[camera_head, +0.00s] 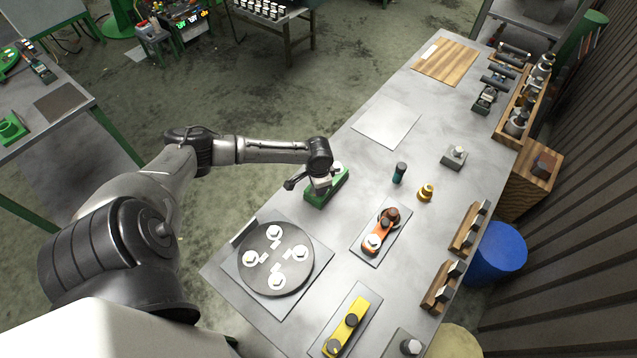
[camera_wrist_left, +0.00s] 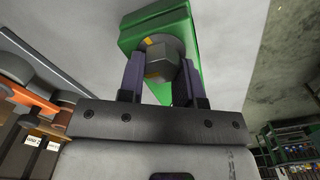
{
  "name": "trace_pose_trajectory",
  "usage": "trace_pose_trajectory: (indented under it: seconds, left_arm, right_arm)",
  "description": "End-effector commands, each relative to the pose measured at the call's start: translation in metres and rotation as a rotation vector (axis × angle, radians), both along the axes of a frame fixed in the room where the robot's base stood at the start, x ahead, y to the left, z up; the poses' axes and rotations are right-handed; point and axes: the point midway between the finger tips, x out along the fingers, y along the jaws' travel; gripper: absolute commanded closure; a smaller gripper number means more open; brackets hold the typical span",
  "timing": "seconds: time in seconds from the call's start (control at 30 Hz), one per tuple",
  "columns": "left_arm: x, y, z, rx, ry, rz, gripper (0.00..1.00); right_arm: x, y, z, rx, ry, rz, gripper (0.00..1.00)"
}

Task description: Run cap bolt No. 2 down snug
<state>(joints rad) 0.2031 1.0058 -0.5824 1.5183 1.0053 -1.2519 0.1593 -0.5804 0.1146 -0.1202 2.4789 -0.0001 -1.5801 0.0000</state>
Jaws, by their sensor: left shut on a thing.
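A green block (camera_head: 325,193) stands on the grey bench near its left edge. My left gripper (camera_head: 320,184) is right at this block, with the arm reaching in from the left. In the left wrist view, the two purple-grey fingers of my left gripper (camera_wrist_left: 160,80) are shut on a grey hex bolt head (camera_wrist_left: 159,62). A round collar with yellow marks sits behind the head, against the green block (camera_wrist_left: 155,18). I cannot read a number on the bolt, nor tell how deeply it is seated. My right gripper is in neither view.
A dark round plate (camera_head: 274,258) with several pale bolts lies at the front left. An orange part (camera_head: 378,231) and a yellow part (camera_head: 346,328) lie on mats. A teal cylinder (camera_head: 399,172) and a brass fitting (camera_head: 426,193) stand right of the green block.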

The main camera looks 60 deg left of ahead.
Motion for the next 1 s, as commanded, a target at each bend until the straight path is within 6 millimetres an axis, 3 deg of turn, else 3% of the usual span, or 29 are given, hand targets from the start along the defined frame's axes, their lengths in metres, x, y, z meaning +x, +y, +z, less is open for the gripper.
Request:
trace_pose_trajectory:
  seconds: [0.13, 0.53, 0.57, 0.6, 0.8, 1.0]
  left_arm:
    - [-0.0003, -0.0011, 0.0029, -0.001, 0.001, -0.104, 0.92]
    - [-0.0002, -0.0012, 0.0002, -0.001, 0.001, -0.153, 0.92]
    - [-0.0002, -0.0012, 0.0002, -0.001, 0.001, -0.153, 0.66]
    - [-0.0002, -0.0011, 0.0002, -0.001, 0.001, -0.153, 0.62]
    - [-0.0001, -0.0010, 0.0002, 0.000, 0.000, -0.152, 0.43]
    - [-0.0001, -0.0010, 0.0002, 0.000, 0.000, -0.152, 0.43]
  right_arm:
    - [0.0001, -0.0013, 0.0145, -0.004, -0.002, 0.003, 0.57]
    - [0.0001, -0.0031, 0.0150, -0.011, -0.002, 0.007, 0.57]
    - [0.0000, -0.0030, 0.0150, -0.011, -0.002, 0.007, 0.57]
    - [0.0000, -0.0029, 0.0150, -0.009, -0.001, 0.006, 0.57]
    - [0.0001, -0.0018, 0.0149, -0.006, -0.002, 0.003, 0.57]
    - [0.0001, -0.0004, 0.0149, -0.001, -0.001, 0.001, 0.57]
